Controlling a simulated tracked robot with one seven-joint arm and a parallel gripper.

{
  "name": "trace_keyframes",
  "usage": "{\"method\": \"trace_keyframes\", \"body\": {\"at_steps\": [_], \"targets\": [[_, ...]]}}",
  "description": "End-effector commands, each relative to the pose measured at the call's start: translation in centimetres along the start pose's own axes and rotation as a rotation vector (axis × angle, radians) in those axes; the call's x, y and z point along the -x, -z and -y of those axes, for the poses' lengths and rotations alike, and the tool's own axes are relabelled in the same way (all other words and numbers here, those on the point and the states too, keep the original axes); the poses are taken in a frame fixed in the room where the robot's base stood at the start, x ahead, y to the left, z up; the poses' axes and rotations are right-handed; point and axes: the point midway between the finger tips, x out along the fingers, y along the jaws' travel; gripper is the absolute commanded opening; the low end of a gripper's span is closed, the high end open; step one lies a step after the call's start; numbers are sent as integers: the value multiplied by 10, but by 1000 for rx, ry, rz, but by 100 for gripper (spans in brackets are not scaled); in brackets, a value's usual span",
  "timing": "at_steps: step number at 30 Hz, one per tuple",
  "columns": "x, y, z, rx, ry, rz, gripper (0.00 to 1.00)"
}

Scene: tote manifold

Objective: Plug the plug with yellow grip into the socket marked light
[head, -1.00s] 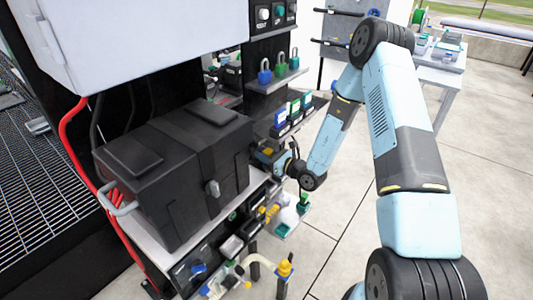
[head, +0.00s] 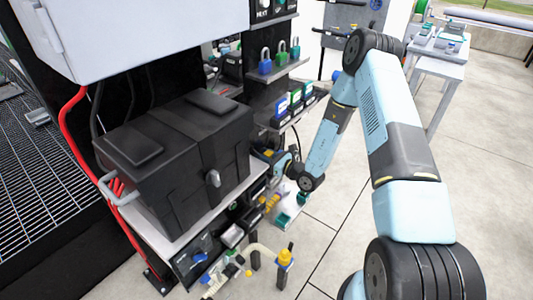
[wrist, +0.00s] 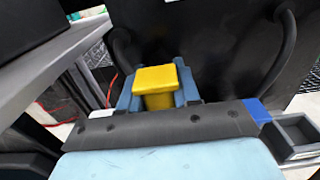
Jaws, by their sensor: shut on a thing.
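My gripper (wrist: 156,98) is shut on the yellow grip (wrist: 155,80) of a plug, which sits between its blue fingers in the wrist view. The plug's front end is hidden. In the head view my gripper (head: 273,158) is small, beside the rack at the right end of the black case, and the grip is hard to make out. A dark panel (head: 188,268) with several coloured fittings shows low under the case. No socket label is readable, so I cannot tell which socket is marked light.
A large black case (head: 180,150) stands on a grey shelf left of my gripper. Padlocks (head: 265,60) and small coloured boxes (head: 296,100) sit on rack shelves above. A yellow-topped post (head: 285,258) with a pale hose stands low in front.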

Motion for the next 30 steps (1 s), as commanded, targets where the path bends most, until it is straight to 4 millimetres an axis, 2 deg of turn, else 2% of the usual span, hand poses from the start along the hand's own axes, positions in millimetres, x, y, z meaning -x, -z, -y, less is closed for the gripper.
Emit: {"method": "trace_keyframes", "body": {"at_steps": [21, 30], "targets": [[0, 41, 0, -1, 0, 0, 0], [0, 52, 0, -1, 1, 0, 0]]}}
